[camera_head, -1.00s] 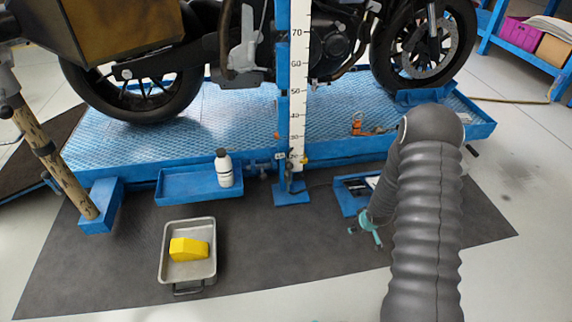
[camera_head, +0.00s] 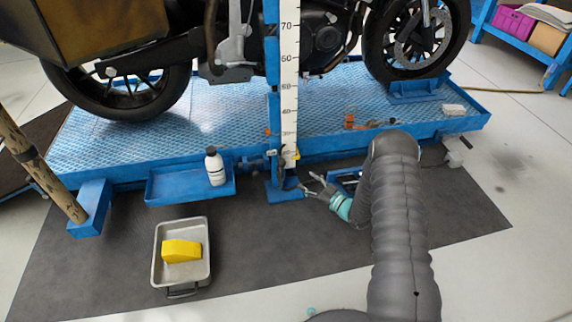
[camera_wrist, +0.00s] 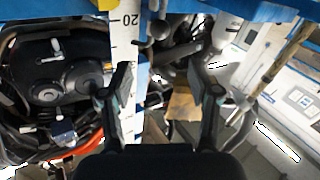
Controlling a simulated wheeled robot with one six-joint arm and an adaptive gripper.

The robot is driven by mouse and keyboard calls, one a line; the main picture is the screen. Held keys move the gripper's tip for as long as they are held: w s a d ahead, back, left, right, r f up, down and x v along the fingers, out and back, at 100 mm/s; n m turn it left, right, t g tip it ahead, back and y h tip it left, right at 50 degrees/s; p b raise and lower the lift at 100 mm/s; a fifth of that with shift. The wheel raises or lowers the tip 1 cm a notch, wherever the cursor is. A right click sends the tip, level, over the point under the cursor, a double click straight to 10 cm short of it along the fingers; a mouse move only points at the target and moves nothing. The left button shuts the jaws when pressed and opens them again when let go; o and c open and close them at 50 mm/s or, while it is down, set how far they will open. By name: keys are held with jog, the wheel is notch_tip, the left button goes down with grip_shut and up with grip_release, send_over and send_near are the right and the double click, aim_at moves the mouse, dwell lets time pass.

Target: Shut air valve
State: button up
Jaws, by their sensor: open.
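My gripper (camera_head: 308,182) is in front of the lift, just right of the foot of the blue post with the white scale. Its fingers are spread and nothing is between them. In the wrist view the open fingers (camera_wrist: 160,88) show with the scale strip (camera_wrist: 123,45) behind the left one. A small fitting (camera_head: 250,163) sits on the lift's front edge, left of the post; it may be the air valve, but it is too small to be sure. A small yellow part (camera_head: 297,155) shows beside the scale's lower end. I cannot tell any handle's position.
A motorcycle (camera_head: 320,38) stands on the blue lift platform (camera_head: 225,105). A blue tray (camera_head: 165,190) with a white bottle (camera_head: 215,167) is at the front edge. A metal pan (camera_head: 203,265) with a yellow block (camera_head: 182,251) lies on the dark mat (camera_head: 280,250).

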aim_at(284, 164)
jog(key=x, duration=1.3)
jog(key=shift+b, duration=0.3)
